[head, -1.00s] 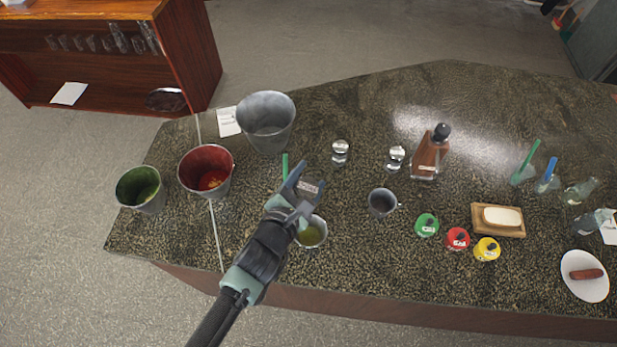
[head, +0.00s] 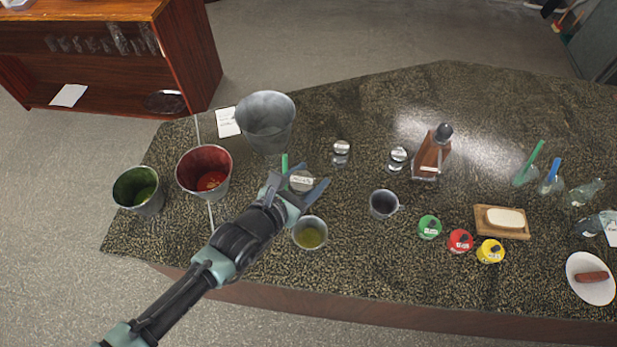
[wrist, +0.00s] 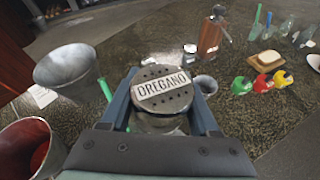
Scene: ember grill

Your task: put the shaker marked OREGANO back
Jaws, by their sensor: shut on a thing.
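The shaker marked OREGANO (wrist: 163,93) is between the fingers of my gripper (wrist: 163,105) in the wrist view. Its metal lid with holes and label faces the camera, and its lower body is partly hidden by the gripper. In the head view my gripper (head: 303,184) is shut on the shaker (head: 301,181) over the left-middle of the counter. Two similar metal-topped shakers stand behind it, one nearer (head: 341,152) and one further right (head: 398,157). Their labels are too small to read.
A cup of green-yellow contents (head: 310,233) stands just in front of my gripper. A grey bucket (head: 266,122), a red bucket (head: 204,171) and a green bucket (head: 138,189) stand left.

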